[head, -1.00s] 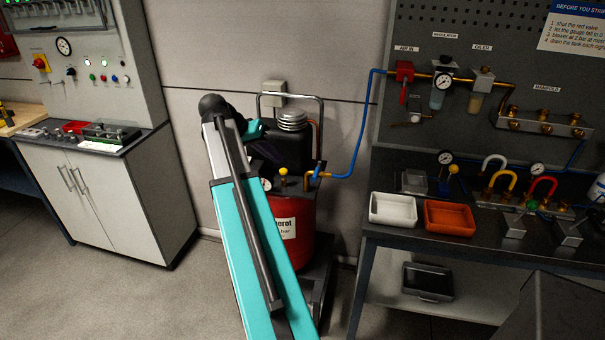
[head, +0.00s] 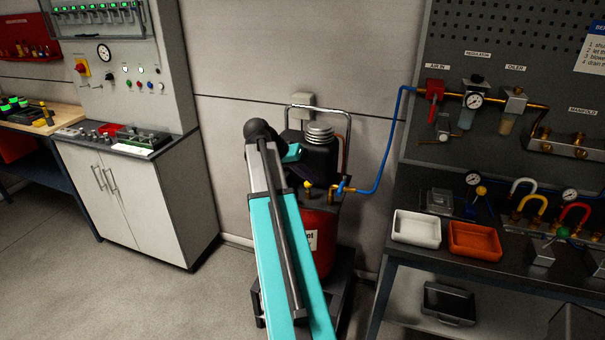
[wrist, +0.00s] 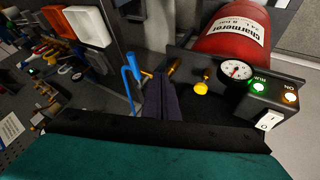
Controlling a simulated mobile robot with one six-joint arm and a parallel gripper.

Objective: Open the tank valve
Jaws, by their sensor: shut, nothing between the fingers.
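The red tank (head: 318,243) stands by the wall with a dark motor unit above it. A brass outlet with a blue part (head: 338,188) sits at its top right, where the blue hose joins. In the wrist view, blue parts (wrist: 131,70) beside brass rise just left of my gripper; I cannot tell lever from hose there. My gripper (wrist: 160,98) is shut and empty, its dark fingers between the blue parts and a yellow knob (wrist: 201,88). It appears apart from both. In the head view my gripper (head: 308,183) hides part of the tank top.
A gauge (wrist: 236,70) and a panel with green and orange lights are right of the knob in the wrist view. The blue hose (head: 385,160) runs up to the pegboard. A bench with white (head: 416,230) and orange trays stands right; a cabinet (head: 135,200) stands left.

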